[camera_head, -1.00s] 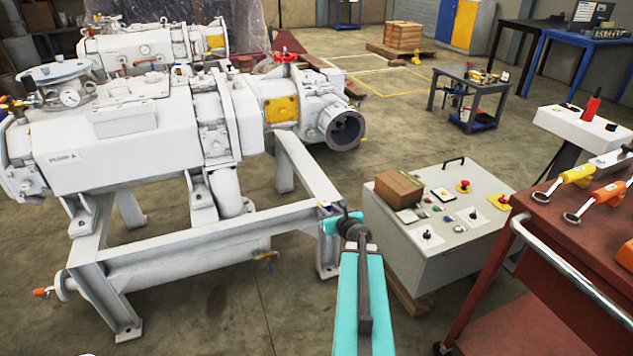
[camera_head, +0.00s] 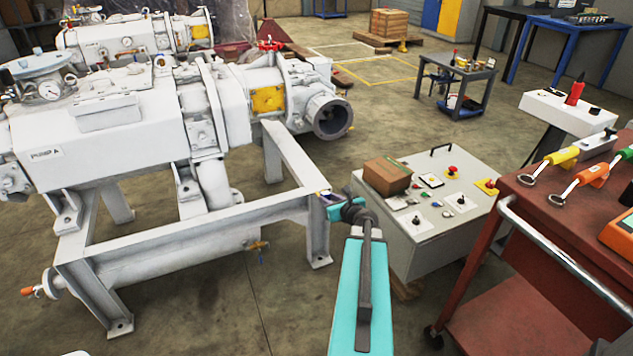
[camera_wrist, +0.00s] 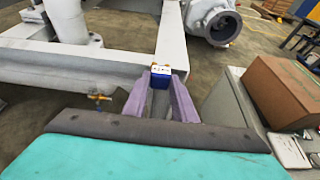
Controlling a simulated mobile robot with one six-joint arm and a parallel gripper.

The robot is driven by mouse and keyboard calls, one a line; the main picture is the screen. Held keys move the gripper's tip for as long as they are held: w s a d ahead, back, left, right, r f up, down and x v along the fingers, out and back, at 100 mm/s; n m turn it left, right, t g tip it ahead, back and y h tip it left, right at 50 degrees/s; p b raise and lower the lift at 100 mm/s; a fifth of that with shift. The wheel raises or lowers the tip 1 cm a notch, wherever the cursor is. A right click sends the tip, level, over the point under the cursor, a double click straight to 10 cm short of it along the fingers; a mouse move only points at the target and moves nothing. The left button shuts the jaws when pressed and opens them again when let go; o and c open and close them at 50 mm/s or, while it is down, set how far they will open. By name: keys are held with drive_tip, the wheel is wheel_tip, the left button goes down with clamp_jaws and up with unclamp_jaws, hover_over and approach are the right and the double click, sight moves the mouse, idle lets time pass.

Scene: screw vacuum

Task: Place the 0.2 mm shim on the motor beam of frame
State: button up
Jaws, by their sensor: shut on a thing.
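My gripper (camera_wrist: 161,92) is shut on a small blue piece with a white and yellow top (camera_wrist: 161,76), which I take to be the shim. In the head view the piece (camera_head: 324,193) shows as a small speck at the tip of my teal arm. It is at the front right corner of the pale grey steel frame (camera_head: 200,226). In the wrist view it lines up with a frame beam (camera_wrist: 171,40) running away behind it. I cannot tell whether it touches the beam. The white pump labelled PUMP A (camera_head: 110,130) stands on the frame.
A grey control box (camera_head: 425,235) with a cardboard box (camera_head: 387,176) on it stands close right of my gripper. A red tool cart (camera_head: 560,260) with wrenches is farther right. A brass valve (camera_head: 258,246) shows below the front beam.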

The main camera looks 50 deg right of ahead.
drive_tip(key=w+d+f+b, duration=0.1)
drive_tip(key=w+d, duration=0.7)
drive_tip(key=w, duration=0.4)
drive_tip(key=shift+d+f, duration=0.2)
drive_tip(key=shift+d, duration=0.05)
drive_tip(key=shift+f, duration=0.1)
drive_tip(key=shift+f+b, duration=0.8)
drive_tip(key=shift+f, duration=0.85)
drive_tip(key=shift+f, duration=0.15)
drive_tip(key=o, duration=1)
drive_tip(key=shift+o, duration=0.2)
drive_tip(key=shift+r, duration=0.2)
drive_tip(key=p+v, duration=0.1)
drive_tip(key=v, duration=1.1)
drive_tip(key=shift+p, duration=0.35)
